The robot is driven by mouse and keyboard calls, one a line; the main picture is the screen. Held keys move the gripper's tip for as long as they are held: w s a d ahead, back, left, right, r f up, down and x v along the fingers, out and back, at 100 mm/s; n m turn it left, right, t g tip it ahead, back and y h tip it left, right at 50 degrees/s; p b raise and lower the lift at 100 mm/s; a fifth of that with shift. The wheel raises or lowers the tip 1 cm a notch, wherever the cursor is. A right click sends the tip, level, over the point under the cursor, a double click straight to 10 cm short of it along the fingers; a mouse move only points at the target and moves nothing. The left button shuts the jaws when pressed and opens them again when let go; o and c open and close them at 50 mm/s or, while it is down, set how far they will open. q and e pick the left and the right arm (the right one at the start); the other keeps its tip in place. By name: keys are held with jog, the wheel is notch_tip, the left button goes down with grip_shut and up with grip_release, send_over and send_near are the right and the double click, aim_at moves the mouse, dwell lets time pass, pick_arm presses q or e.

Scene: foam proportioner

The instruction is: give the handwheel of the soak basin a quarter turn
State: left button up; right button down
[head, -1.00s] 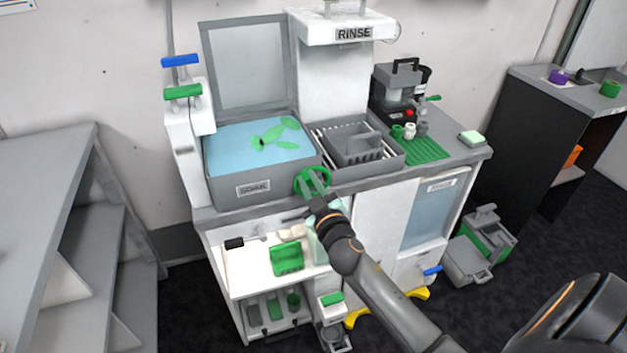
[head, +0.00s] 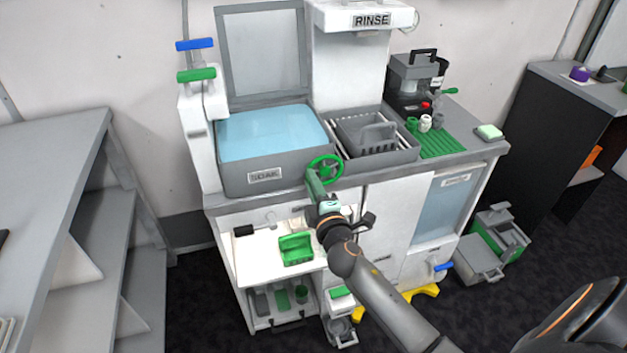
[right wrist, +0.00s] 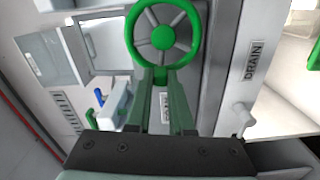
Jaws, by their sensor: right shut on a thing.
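The soak basin (head: 230,180) is a grey tub of blue water with a raised lid and a SOAK label. Its green spoked handwheel (head: 325,170) is on the front, near the right corner. It also shows in the right wrist view (right wrist: 163,38). My right gripper (head: 314,178) is shut on the wheel's rim. In the right wrist view its green fingers (right wrist: 160,76) meet at the rim nearest the camera; the other side of the rim is free. My left gripper is not in view.
A grey tray (head: 372,150) under the RINSE hood stands right of the basin. Blue (head: 194,44) and green (head: 196,74) levers are at the left. Below is an open shelf with a green holder (head: 296,249). A DRAIN label (right wrist: 254,60) shows beside the wheel.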

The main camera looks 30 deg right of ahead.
jog(key=shift+f+n, duration=0.4)
jog(key=shift+n, duration=0.6)
jog(key=c, duration=0.8)
grip_release()
jog(key=b+v, duration=0.2)
jog(key=v, duration=1)
jog(key=shift+s, duration=0.3)
